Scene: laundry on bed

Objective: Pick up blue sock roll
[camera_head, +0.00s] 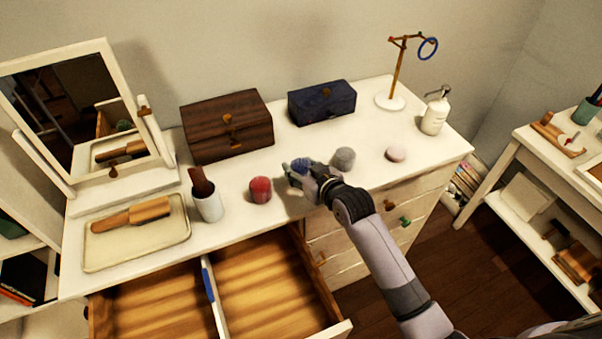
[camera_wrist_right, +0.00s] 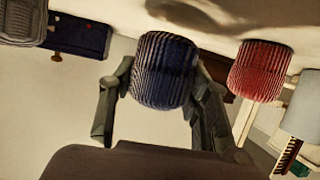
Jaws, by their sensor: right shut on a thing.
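The blue sock roll (camera_wrist_right: 163,71) is ribbed and dark blue. In the right wrist view it sits between the two fingers of my right gripper (camera_wrist_right: 160,95), which is shut on it. In the head view the blue sock roll (camera_head: 300,167) shows partly behind my right gripper (camera_head: 303,176), at the front middle of the white dresser top (camera_head: 230,225). I cannot tell whether it still touches the top. My left gripper is not in view.
A red sock roll (camera_head: 260,189) is close on the left, a grey one (camera_head: 344,159) on the right, and a pink one (camera_head: 396,153) farther right. A divided drawer (camera_head: 207,290) stands open below. A white cup (camera_head: 208,205) and wooden box (camera_head: 227,125) stand left.

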